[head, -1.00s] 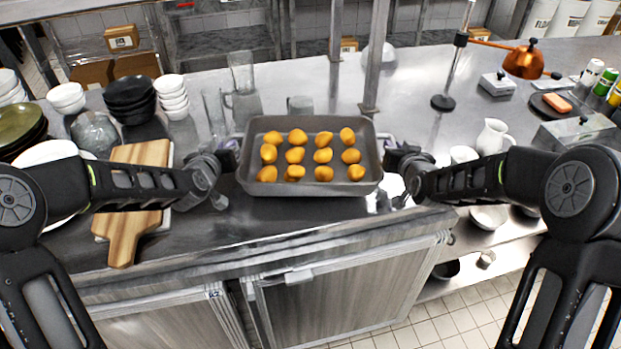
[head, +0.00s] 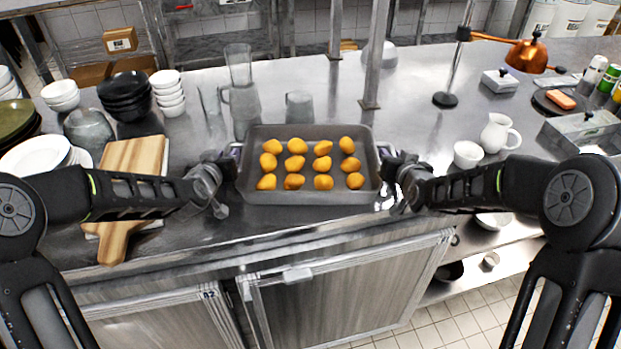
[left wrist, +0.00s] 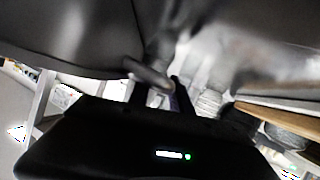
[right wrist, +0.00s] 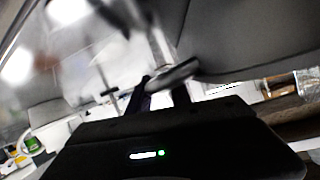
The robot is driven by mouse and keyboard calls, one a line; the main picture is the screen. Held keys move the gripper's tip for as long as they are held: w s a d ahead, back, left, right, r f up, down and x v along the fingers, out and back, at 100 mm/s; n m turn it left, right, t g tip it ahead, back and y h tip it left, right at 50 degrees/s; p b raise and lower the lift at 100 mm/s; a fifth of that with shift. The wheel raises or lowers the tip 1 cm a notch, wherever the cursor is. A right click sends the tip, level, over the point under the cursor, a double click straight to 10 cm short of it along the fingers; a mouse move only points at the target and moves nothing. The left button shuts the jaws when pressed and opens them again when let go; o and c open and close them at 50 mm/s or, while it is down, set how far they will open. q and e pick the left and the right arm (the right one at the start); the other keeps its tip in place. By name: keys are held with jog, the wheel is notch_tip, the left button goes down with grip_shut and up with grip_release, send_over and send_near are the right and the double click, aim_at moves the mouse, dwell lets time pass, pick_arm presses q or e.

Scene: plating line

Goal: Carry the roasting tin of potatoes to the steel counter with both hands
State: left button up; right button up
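The grey roasting tin (head: 310,197) holds several golden potatoes (head: 295,163) in rows and looks level. It is over the near part of the steel counter (head: 420,85); a gap beneath it is hard to judge. My left gripper (head: 232,158) is at its left end, shut on the left handle (left wrist: 150,75); the tin's wall (left wrist: 75,40) fills the upper left of the left wrist view. My right gripper (head: 388,163) is at its right end, shut on the right handle (right wrist: 172,75). The fingertips are partly hidden in the head view.
Glass jugs (head: 245,105) stand behind the tin. A wooden board (head: 130,190), plates and bowls (head: 125,95) are at left. A white cup (head: 467,154) and pitcher (head: 498,132) are at right. A steel post (head: 375,60) rises behind. Counter right of the post is mostly clear.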

pick_arm(q)
jog(key=shift+o, duration=1.4)
jog(key=shift+r, duration=0.1)
pick_arm(e)
jog(key=shift+o, duration=1.4)
jog(key=shift+r, duration=0.1)
pick_arm(q)
jog(key=shift+a, duration=0.1)
pick_arm(e)
jog(key=shift+d, duration=0.15)
pick_arm(q)
jog(key=shift+s+a, duration=0.1)
jog(key=shift+s, duration=0.05)
jog(key=v, duration=1.1)
jog(key=shift+s+r, duration=0.15)
jog(key=shift+s, duration=0.15)
pick_arm(e)
jog(key=v, duration=1.2)
